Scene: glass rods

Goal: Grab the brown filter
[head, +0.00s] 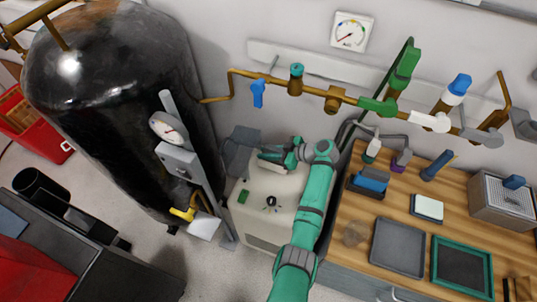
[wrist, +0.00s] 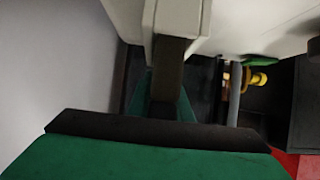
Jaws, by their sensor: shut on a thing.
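My gripper (head: 284,153) is over the back of the beige cabinet (head: 262,222) in the head view, below the wall pipe. In the wrist view its green finger with a black pad (wrist: 160,127) fills the bottom. The jaws are shut on a dark bar-like part (wrist: 170,75) below a pale block (wrist: 178,17); I cannot tell what it belongs to. A brown fitting (head: 335,99) on the wall pipe looks like the brown filter. It is above and to the right of my gripper, apart from it.
A large black tank (head: 115,90) stands left, with a gauge panel (head: 176,158) beside it. The wooden counter (head: 400,205) at right holds trays and small items. Valves line the pipe (head: 262,77). A yellow valve handle (wrist: 257,79) shows in the wrist view.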

